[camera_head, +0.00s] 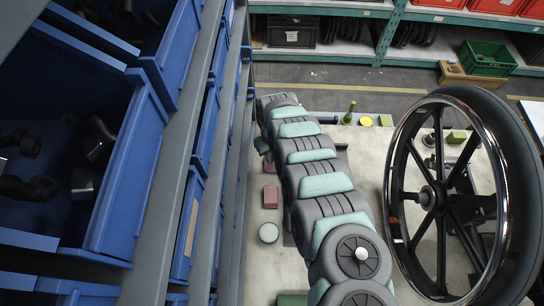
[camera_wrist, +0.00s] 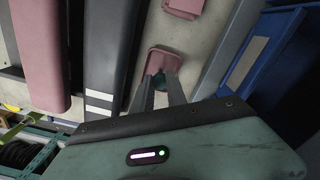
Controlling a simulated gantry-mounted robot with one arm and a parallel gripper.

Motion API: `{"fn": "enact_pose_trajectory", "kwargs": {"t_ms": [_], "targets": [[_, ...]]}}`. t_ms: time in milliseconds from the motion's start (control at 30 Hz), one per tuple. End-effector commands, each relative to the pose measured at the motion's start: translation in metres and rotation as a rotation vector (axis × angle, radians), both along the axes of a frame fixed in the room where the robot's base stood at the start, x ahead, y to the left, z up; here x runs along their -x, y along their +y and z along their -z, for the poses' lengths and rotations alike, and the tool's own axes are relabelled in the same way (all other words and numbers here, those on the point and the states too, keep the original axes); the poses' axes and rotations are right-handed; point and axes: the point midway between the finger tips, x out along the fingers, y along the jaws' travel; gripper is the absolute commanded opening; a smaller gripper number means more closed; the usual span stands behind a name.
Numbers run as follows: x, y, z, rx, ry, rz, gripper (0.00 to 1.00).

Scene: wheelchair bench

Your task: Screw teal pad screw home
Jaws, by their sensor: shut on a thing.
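In the wrist view my gripper (camera_wrist: 160,88) points at a small pink pad or holder (camera_wrist: 165,55). Its two grey fingers are closed around a small dark teal piece (camera_wrist: 157,79), which looks like the teal screw. The piece sits at the near edge of the pink part. I cannot tell whether it touches that part or is threaded into anything, as the fingers hide most of it. In the head view my own arm runs up the middle and hides the gripper and the screw.
A large wheel (camera_head: 440,195) stands on the right of the pale bench (camera_head: 375,160). Pink blocks (camera_head: 270,197) and a pale green disc (camera_head: 269,233) lie left of my arm. Blue bins (camera_head: 130,160) on a rack stand close on the left. A long pink bar (camera_wrist: 38,55) shows in the wrist view.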

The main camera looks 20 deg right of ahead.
Motion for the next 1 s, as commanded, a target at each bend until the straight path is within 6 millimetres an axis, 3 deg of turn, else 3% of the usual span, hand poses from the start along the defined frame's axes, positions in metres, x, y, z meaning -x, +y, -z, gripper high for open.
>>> {"fn": "enact_pose_trajectory", "kwargs": {"t_ms": [267,800,1000], "targets": [[0.0,-0.001,-0.015,0.0,0.0,0.001,0.0],[-0.001,-0.001,-0.084,0.003,-0.001,-0.001,0.0],[-0.001,0.0,-0.097,0.001,-0.001,-0.001,0.0]]}}
